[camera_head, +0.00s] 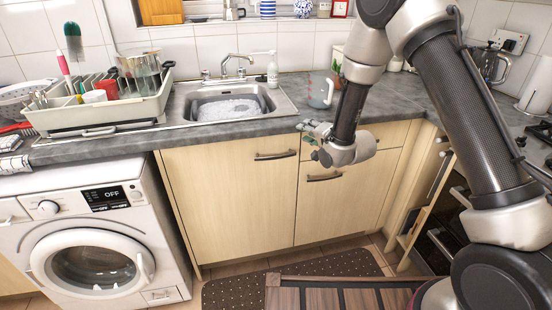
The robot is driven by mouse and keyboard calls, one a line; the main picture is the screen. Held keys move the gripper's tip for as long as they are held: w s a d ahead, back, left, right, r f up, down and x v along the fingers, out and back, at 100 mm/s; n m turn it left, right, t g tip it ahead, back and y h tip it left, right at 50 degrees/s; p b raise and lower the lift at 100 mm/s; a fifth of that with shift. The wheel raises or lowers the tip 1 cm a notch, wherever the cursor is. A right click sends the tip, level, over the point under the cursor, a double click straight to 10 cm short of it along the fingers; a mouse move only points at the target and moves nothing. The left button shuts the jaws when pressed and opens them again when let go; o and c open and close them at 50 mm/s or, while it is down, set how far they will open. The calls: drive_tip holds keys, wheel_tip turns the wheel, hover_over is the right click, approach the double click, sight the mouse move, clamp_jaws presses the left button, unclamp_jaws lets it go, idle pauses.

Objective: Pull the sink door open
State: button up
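The sink door (225,200) is a pale wood cabinet door under the sink, and it looks closed. Its dark bar handle (275,156) runs level near the top right corner. My gripper (308,133) is at the end of my arm, just right of the handle and slightly higher in the picture, near the counter's front edge. It appears apart from the handle. Its fingers are small and partly hidden by my wrist, so I cannot tell whether they are open.
The sink (228,108) holds suds. A dish rack (100,118) stands left of it and a clear jug (320,92) right. A washing machine (95,235) adjoins the door on the left. A drawer handle (324,177) is to the right. A dotted mat (234,292) lies in front.

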sight(276, 158)
drive_tip(key=s+a+f+m+t+y, duration=0.1)
drive_tip(key=s+a+f+m+y, duration=0.4)
drive_tip(key=f, duration=0.6)
drive_tip(key=w+a, duration=0.1)
drive_tip(key=a, duration=0.1)
drive_tip(key=w+a+n, duration=0.1)
drive_tip(key=w+a, duration=0.1)
drive_tip(key=w+a+n+h, duration=0.1)
drive_tip(key=a, duration=0.1)
drive_tip(key=shift+w+a+f, duration=0.15)
drive_tip(key=shift+w, duration=0.25)
drive_tip(key=shift+c, duration=0.2)
clamp_jaws()
